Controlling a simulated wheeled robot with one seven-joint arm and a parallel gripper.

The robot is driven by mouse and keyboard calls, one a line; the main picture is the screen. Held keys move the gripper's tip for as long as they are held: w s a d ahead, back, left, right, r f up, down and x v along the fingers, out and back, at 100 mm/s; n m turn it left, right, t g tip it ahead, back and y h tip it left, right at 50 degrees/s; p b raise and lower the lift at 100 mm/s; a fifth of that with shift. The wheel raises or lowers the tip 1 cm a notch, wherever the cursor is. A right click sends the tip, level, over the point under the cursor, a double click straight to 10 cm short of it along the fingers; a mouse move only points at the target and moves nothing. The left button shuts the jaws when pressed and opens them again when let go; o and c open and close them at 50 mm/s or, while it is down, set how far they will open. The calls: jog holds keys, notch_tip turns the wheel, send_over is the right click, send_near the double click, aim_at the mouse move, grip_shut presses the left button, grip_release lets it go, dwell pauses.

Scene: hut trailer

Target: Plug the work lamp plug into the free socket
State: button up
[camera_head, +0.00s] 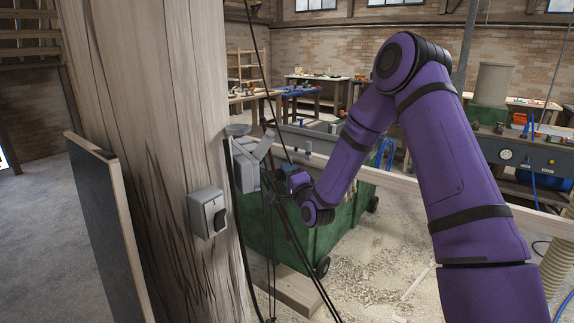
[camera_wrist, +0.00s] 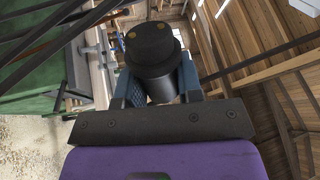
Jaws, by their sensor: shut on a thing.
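A dark, round plug (camera_wrist: 152,48) with brass-coloured pin ends is held between the blue fingers of my gripper (camera_wrist: 160,88) in the wrist view. Its pin end points away from my wrist. In the head view my gripper (camera_head: 284,171) is small and partly hidden, just right of a grey socket box (camera_head: 244,166) with its flap raised, on the right side of the wooden post. The face of this box is not clear to me. A second grey box (camera_head: 203,211), lower on the post's front, has a dark piece at its front. The work lamp is not identifiable.
The thick wooden post (camera_head: 150,120) stands left of my gripper, with a dark panel (camera_head: 105,235) leaning by it. Dark cables hang and run close around my gripper. A green wheeled container (camera_head: 345,220) stands behind. Floor with shavings (camera_head: 385,275) is open at centre right.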

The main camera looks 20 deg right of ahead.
jog(key=shift+w+a+r+m+y, duration=0.15)
jog(key=shift+w+r+m, duration=0.15)
jog(key=shift+r, duration=0.4)
jog(key=shift+w+d+r+m+y, duration=0.15)
jog(key=shift+r+m, duration=0.25)
jog(key=shift+r, duration=0.3)
jog(key=shift+a, duration=0.1)
jog(key=shift+s+a, duration=0.1)
jog(key=shift+s+a, duration=0.2)
jog(key=shift+a, duration=0.95)
jog(key=shift+s+a, duration=0.2)
jog(key=shift+a, duration=0.9)
jog(key=shift+s+a, duration=0.15)
jog(key=shift+a, duration=0.6)
jog(key=shift+s+a, duration=0.1)
jog(key=shift+a, duration=0.65)
jog(key=o, duration=1)
